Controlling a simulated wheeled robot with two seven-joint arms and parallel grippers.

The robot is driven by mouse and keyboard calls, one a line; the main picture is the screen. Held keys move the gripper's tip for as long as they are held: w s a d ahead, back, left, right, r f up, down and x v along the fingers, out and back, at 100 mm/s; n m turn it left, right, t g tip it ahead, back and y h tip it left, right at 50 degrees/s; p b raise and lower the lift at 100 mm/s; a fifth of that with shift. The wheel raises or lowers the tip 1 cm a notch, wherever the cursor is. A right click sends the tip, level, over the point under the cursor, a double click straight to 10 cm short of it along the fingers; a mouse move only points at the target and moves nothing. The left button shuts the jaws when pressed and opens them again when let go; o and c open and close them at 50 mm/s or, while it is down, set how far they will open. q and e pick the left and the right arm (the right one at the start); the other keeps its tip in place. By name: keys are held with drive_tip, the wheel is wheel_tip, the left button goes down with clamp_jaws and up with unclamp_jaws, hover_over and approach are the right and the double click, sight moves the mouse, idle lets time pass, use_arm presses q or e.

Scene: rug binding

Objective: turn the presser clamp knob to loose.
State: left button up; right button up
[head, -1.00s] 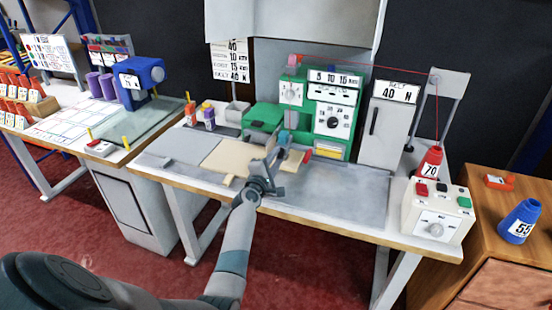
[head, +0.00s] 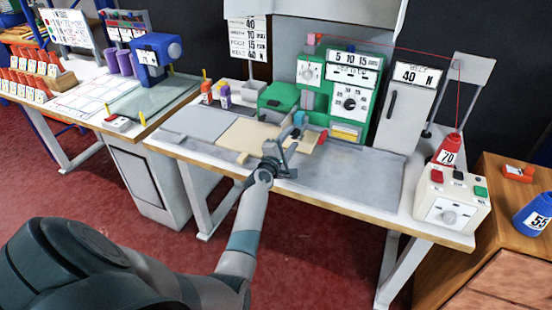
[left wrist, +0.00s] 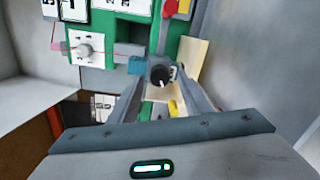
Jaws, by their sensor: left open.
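The presser clamp appears to be the small blue part (head: 299,118) at the front of the green machine (head: 280,97); the blue part also shows in the left wrist view (left wrist: 138,65). A round black knob (left wrist: 160,75) with a pale mark sits beside it in the left wrist view. My left gripper (head: 284,152) is open and empty, in front of the clamp over the cream rug piece (head: 240,135). In the left wrist view its fingers (left wrist: 163,85) lie either side of the knob. I cannot tell whether they touch it. My right gripper is out of view.
A control box (head: 452,200) with coloured buttons and a grey knob stands at the right end of the table. A red cone (head: 447,152) stands behind it. The grey tabletop (head: 350,185) right of the gripper is clear. Two small bottles (head: 224,96) stand left of the machine.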

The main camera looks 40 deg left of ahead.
use_arm(q)
drive_tip(key=v, duration=0.6)
drive_tip(key=shift+s+d, duration=0.1)
drive_tip(key=shift+s, duration=0.1)
drive_tip(key=v, duration=1)
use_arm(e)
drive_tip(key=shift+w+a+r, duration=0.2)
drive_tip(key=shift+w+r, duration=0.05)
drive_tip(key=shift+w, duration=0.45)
use_arm(q)
drive_tip(key=shift+s, duration=0.1)
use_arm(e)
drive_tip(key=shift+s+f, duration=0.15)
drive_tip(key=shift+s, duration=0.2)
